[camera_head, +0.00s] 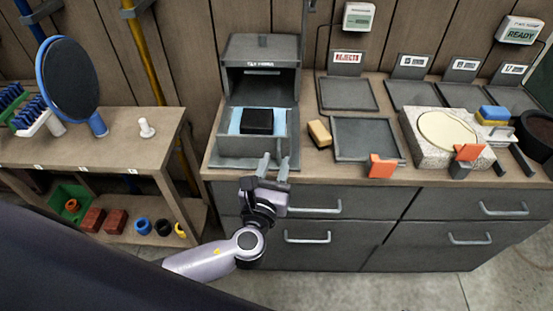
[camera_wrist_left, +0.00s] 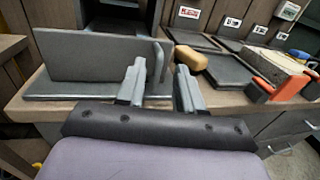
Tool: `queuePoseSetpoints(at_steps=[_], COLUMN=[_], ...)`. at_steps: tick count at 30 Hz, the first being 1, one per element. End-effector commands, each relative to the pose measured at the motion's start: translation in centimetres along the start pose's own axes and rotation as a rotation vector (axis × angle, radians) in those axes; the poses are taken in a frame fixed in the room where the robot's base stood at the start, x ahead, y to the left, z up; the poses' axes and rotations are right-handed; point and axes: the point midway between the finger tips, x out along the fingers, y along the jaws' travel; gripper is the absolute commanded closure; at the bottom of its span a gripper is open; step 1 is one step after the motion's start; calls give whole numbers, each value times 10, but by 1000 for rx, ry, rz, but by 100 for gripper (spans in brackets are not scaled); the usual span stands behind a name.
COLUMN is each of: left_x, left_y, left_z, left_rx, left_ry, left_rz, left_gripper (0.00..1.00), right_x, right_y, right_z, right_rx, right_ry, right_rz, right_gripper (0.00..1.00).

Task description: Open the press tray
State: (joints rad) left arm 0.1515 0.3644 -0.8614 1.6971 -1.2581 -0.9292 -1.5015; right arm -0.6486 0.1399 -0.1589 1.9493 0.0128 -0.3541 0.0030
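The press (camera_head: 262,52) is a dark grey box on the counter with a raised hood. Its tray (camera_head: 251,147) sticks out at the front, with a light blue lining and a black block (camera_head: 257,121) in it. In the left wrist view the tray's grey front panel (camera_wrist_left: 95,58) stands upright, with a vertical handle bar (camera_wrist_left: 160,62) at its right end. My left gripper (camera_head: 273,168) is open and empty just in front of the tray's right side. Its fingers (camera_wrist_left: 160,88) point at the handle, which shows between them; contact cannot be told. My right gripper is not in view.
A tan block (camera_head: 319,133) and a flat dark tray (camera_head: 366,138) lie right of the press. Orange-handled pieces (camera_head: 381,166) stand at the counter's front edge. A stone slab (camera_head: 447,133) is farther right. Drawers with handles (camera_head: 307,238) are below. A wooden shelf (camera_head: 95,152) stands left.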

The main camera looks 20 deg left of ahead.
Motion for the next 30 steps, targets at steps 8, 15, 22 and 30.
queuePoseSetpoints(at_steps=[8,15,22,30], left_x=[-43,-53,-53,-54], left_y=[0,0,0,0], left_z=[-1,0,0,-2], left_rx=[1,1,1,-26], left_ry=[2,1,0,17], left_rz=[0,-1,0,1], left_gripper=[64,64,64,64], right_x=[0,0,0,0], right_y=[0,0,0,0], right_z=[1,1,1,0], right_rx=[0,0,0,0], right_ry=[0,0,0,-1], right_rz=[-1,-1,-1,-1], right_gripper=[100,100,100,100])
